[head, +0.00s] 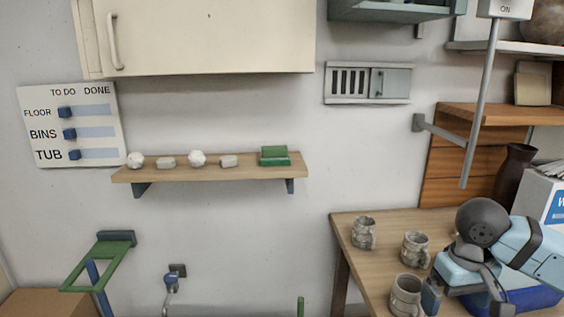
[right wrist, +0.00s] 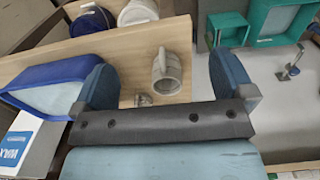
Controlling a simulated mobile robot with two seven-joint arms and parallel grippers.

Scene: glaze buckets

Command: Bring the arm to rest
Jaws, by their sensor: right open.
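My right arm comes in from the right in the head view. Its gripper (head: 466,300) is low over the right part of the wooden table (head: 345,228), beside the mugs. In the right wrist view its two blue fingers stand wide apart, and the gripper (right wrist: 165,85) is empty. A grey mug (right wrist: 170,75) shows between and beyond the fingers, apart from them. A second mug (right wrist: 143,99) is mostly hidden by the gripper's edge. My left gripper is in neither view.
Three grey mugs, the back one (head: 362,233), the middle one (head: 415,250) and the front one (head: 406,296), stand left of the gripper. A blue tray (head: 535,299) and white box (head: 542,192) are at right. A grey rod (head: 480,100) hangs above. Space left of the table looks open.

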